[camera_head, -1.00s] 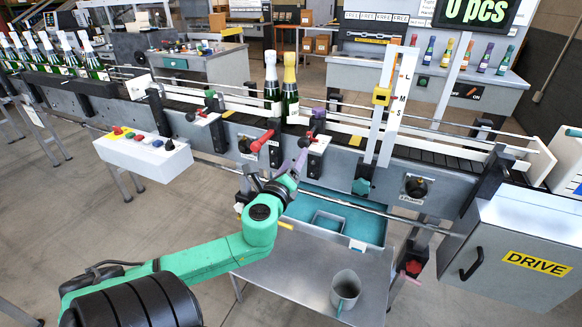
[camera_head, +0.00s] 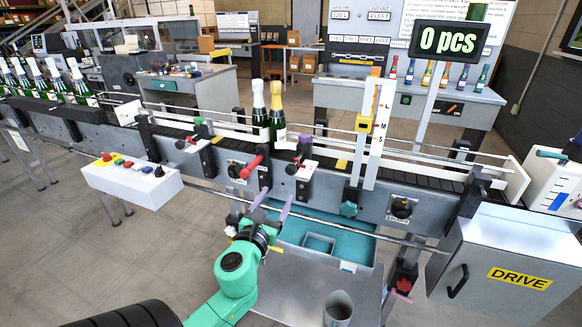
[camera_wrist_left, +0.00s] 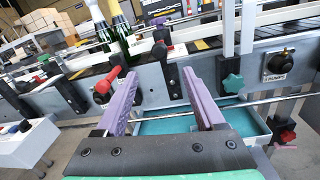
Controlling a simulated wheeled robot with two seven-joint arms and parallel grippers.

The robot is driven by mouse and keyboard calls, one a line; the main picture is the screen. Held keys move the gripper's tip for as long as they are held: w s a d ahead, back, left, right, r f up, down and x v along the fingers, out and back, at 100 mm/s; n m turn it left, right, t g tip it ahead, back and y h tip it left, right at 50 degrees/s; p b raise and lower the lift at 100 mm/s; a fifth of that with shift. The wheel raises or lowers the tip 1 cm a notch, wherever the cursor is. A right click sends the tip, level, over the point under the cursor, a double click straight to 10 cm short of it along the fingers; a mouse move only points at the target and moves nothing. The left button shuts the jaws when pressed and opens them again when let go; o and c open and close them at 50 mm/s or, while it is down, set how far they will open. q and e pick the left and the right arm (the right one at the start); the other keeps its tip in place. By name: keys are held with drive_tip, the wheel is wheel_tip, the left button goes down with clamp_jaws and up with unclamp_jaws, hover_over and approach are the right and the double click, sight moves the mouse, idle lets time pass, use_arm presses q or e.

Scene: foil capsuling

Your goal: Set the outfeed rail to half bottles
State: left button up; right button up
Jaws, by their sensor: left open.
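The outfeed rail (camera_head: 430,155) is a pale guide along the conveyor's right part. Its upright scale (camera_head: 376,150) is marked L, M, S, and a yellow block (camera_head: 364,124) sits about level with M. A teal star knob (camera_head: 349,209) is below the scale; it also shows in the left wrist view (camera_wrist_left: 232,83). My left gripper (camera_head: 274,202) is open and empty in front of the conveyor, left of the star knob and apart from it. Its purple fingers are spread in the left wrist view (camera_wrist_left: 160,85). My right gripper is out of view.
Two bottles (camera_head: 268,120) stand on the conveyor behind a red handle (camera_head: 251,167) and a purple knob (camera_head: 306,139). A black knob (camera_head: 402,207) is right of the star knob. A teal tray (camera_head: 320,232), a grey cup (camera_head: 338,308) and the DRIVE cabinet (camera_head: 505,265) are nearby.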

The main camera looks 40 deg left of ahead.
sight(290, 172)
use_arm(q)
drive_tip(key=p+x, duration=0.1)
drive_tip(key=x, duration=1.3)
drive_tip(key=shift+a+f, duration=0.1)
drive_tip(key=shift+a, duration=0.1)
clamp_jaws()
idle(0.6)
